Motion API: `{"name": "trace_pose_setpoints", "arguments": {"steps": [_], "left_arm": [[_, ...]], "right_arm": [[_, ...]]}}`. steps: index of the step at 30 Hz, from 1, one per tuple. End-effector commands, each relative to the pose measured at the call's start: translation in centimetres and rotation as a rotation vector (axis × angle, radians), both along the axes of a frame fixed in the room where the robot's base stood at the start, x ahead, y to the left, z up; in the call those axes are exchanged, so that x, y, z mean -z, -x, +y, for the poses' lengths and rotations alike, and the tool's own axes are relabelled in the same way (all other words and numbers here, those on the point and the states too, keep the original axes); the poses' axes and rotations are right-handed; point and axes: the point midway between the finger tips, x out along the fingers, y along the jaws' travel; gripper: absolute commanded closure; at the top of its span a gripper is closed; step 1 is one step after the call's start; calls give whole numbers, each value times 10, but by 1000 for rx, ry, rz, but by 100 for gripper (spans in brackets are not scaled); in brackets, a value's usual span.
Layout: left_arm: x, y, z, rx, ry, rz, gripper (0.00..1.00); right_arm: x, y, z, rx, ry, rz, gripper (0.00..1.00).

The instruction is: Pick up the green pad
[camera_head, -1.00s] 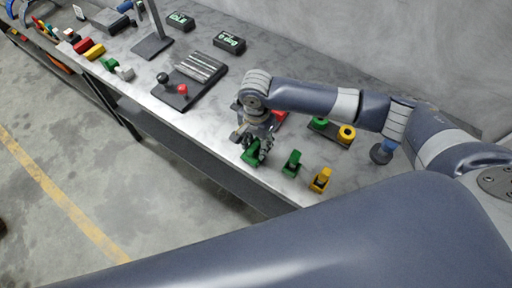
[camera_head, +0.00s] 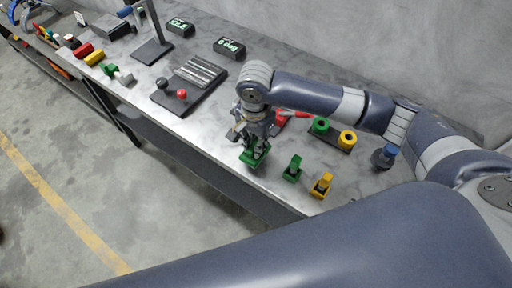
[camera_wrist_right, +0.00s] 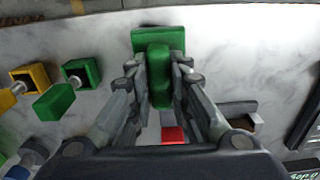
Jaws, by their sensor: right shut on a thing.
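The green pad (camera_head: 255,156) is near the front edge of the metal table in the head view. My right gripper (camera_head: 257,146) points down onto it, with its fingers on either side. In the right wrist view the green pad (camera_wrist_right: 158,40) has a wide end and a narrower upright part between the fingertips. My right gripper (camera_wrist_right: 160,72) is shut on that narrower part. I cannot tell whether the pad is touching the table. My left gripper is not in view.
A green fixture (camera_head: 292,168) and a yellow fixture (camera_head: 321,185) stand to the right, close to the front edge. Behind them is a dark base (camera_head: 330,138) with green and yellow rings. A dark plate (camera_head: 190,85) with knobs lies to the left.

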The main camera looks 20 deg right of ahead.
Motion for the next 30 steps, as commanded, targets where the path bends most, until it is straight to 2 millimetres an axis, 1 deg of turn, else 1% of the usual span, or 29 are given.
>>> {"name": "trace_pose_setpoints", "arguments": {"steps": [1, 5, 9, 12, 15, 18, 21, 30], "left_arm": [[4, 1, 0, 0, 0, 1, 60], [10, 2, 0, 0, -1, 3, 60], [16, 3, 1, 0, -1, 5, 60], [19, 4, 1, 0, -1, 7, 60], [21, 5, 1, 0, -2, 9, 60], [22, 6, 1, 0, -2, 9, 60], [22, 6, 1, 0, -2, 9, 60], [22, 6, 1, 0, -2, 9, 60]], "right_arm": [[4, 15, 6, -9, -1, 10, 100], [1, 43, 20, -10, -2, 8, 100], [-3, 79, 37, -11, -3, 9, 100], [-6, 101, 47, -9, -3, 9, 100], [-8, 118, 54, -7, -2, 8, 100], [-10, 129, 60, -6, 0, 9, 100], [-10, 136, 63, -4, 0, 9, 100], [-11, 139, 64, -3, 2, 7, 100]]}}
